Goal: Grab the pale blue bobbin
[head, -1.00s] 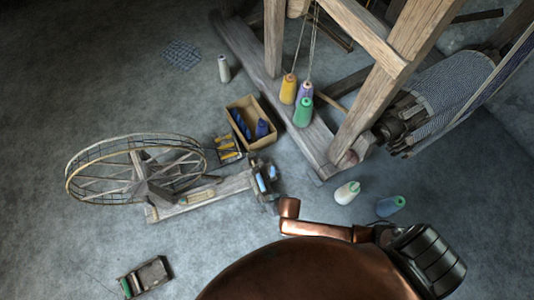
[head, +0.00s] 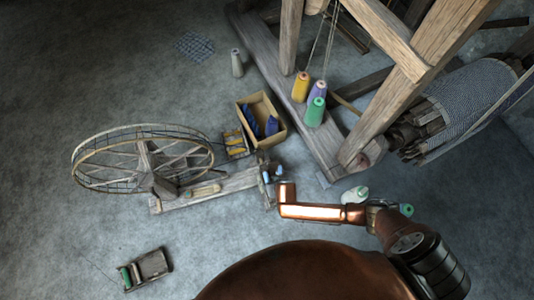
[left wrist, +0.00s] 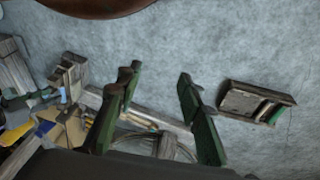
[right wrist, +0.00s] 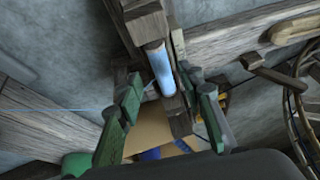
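The pale blue bobbin (right wrist: 160,67) sits on the wooden head of the bobbin winder (right wrist: 145,25) in the right wrist view. My right gripper (right wrist: 164,82) is open, its green fingers on either side of the line to the bobbin; I cannot tell how deep the bobbin lies between them. In the head view pale blue (head: 267,177) shows at the winder's right end, beside my copper right arm, whose fingers are not discernible there. My left gripper (left wrist: 158,76) is open and empty above the floor in the left wrist view.
A spoked wheel (head: 100,150) stands on the winder's left. A box (head: 277,128) with blue bobbins lies behind it. Yellow, purple and green cones (head: 316,112) stand by the loom frame (head: 365,140). A small wooden shuttle-like block (head: 152,266) lies front left. Open floor lies left.

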